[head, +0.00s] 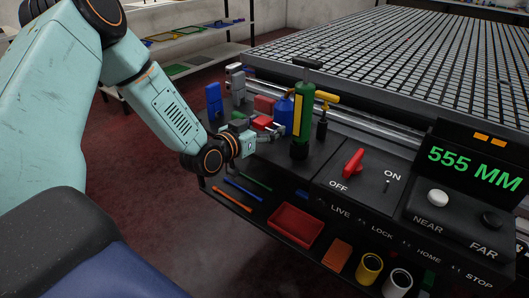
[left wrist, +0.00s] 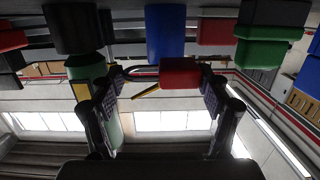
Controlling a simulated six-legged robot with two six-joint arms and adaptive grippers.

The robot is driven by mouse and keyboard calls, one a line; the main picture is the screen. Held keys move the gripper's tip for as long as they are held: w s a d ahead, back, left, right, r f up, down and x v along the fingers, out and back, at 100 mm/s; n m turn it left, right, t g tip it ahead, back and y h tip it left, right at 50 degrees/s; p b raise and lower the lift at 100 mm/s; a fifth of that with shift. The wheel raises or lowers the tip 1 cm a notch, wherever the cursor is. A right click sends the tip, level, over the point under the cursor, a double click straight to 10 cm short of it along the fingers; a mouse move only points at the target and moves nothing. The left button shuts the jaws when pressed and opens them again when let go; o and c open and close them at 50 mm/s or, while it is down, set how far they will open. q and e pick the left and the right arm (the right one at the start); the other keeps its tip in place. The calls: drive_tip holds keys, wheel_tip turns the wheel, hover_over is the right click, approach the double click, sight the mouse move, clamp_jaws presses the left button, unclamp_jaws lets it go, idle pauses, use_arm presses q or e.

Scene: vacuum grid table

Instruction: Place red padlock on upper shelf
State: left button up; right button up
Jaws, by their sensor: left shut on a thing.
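The red padlock (left wrist: 182,73) has a grey shackle and sits between the two fingers of my left gripper (left wrist: 160,95) in the left wrist view. In the head view, my left gripper (head: 272,132) is at the left part of the dark upper shelf (head: 318,158), beside the green pump-like tool. It is shut on the padlock, whose red body (head: 262,123) shows small there, partly hidden by the gripper. I cannot tell whether the padlock touches the shelf. My right gripper is not in view.
A green pump (head: 303,112), a blue bottle (head: 283,112), another red block (head: 264,104) and a blue block (head: 213,98) crowd round the gripper. A red-handled switch (head: 353,164) is to the right. The lower shelf holds a red tray (head: 290,226), rods and cups.

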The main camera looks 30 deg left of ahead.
sight(265, 149)
use_arm(q)
drive_tip(key=shift+f+b, duration=0.3)
drive_tip(key=shift+f, duration=0.65)
wheel_tip(265, 149, down, 4)
drive_tip(key=shift+r+b, duration=0.1)
drive_tip(key=shift+b, duration=0.85)
drive_tip(key=o, duration=1.3)
drive_tip(key=shift+c, duration=0.2)
